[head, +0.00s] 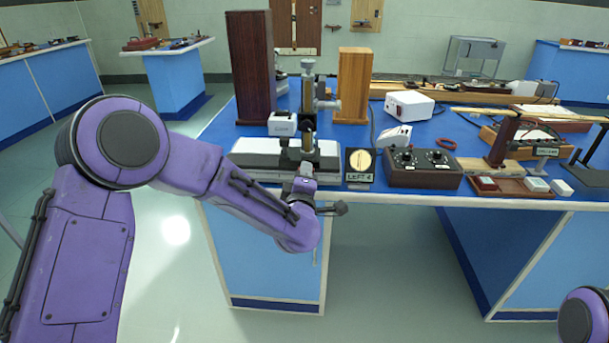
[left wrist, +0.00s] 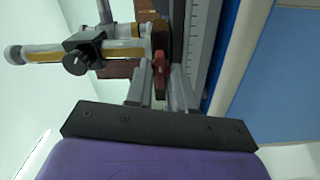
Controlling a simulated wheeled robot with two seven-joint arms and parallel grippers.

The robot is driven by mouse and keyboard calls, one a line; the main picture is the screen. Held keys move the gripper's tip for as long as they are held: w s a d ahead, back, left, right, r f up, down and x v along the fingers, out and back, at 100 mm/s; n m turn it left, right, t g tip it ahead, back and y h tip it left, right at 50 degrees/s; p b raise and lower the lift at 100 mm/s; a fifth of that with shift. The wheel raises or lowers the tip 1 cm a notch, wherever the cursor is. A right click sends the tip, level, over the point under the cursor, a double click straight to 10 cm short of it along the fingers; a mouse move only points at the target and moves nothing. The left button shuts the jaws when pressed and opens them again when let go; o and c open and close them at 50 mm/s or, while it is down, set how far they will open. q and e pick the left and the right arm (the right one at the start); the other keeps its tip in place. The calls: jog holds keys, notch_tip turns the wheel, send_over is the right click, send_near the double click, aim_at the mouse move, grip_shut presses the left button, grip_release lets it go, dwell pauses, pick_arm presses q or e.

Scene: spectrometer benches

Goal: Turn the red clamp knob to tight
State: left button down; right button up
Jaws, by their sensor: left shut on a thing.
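The red clamp knob (left wrist: 161,70) shows in the left wrist view as a small dark red piece between the fingertips of my left gripper (left wrist: 161,84). The fingers are shut on it from both sides. In the head view my left gripper (head: 305,172) is at the front of the bench instrument's upright column (head: 308,90), by its pale base rail (head: 262,150). There the gripper and column hide the knob. The knob's turn angle cannot be read. My right gripper is out of view.
A small dial plate marked LEFT 4 (head: 359,165) stands just right of my left gripper. Beyond it is a brown control box (head: 422,167). A dark wooden block (head: 251,68) and a lighter one (head: 353,85) flank the column. The floor before the bench is clear.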

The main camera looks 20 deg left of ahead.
pick_arm(q)
jog(key=c, duration=1)
grip_release()
jog(key=shift+o, duration=0.2)
jog(key=shift+s, duration=0.15)
jog(key=b+v, duration=0.1)
jog(key=v, duration=0.9)
jog(key=shift+s+d, duration=0.1)
jog(key=shift+s, duration=0.05)
